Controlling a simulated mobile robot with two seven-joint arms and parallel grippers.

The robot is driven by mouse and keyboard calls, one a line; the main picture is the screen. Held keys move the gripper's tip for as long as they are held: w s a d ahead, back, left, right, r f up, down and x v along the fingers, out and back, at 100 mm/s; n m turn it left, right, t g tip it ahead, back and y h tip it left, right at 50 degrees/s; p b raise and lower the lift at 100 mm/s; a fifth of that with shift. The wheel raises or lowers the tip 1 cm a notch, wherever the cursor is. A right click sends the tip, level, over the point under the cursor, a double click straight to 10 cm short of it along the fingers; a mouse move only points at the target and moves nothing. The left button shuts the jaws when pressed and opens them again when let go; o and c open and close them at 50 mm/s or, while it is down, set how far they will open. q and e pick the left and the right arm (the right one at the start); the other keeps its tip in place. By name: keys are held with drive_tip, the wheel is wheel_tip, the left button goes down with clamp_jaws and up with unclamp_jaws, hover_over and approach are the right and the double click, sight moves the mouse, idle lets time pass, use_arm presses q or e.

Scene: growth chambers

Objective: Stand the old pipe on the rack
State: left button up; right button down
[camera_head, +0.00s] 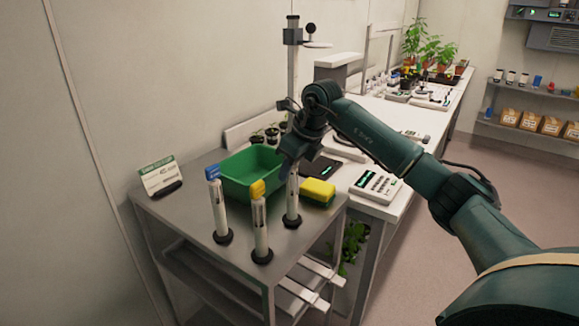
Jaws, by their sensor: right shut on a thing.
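Three white upright pipes stand on black round bases on the grey metal table. One has a blue top (217,206) and one has a yellow top (259,226). My right gripper (289,172) points down and is shut around the top of the third pipe (292,203). That pipe is upright, its lower end at a black base (292,220); its top is hidden by the gripper. I cannot tell which pipe is the old one, or whether the held pipe is fully seated. My left gripper is not in view.
A green bin (246,186) stands behind the pipes. A yellow sponge (318,190) lies right of the held pipe. A small sign (160,176) stands at the table's left. A white bench (375,212) with instruments and plants runs back to the right.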

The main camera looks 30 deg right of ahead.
drive_tip(key=shift+f, duration=0.15)
drive_tip(key=c, duration=1.2)
unclamp_jaws()
drive_tip(key=shift+r, duration=0.35)
drive_tip(key=v, duration=1.1)
drive_tip(key=shift+s+r+b, duration=0.25)
drive_tip(key=shift+r+b, duration=0.1)
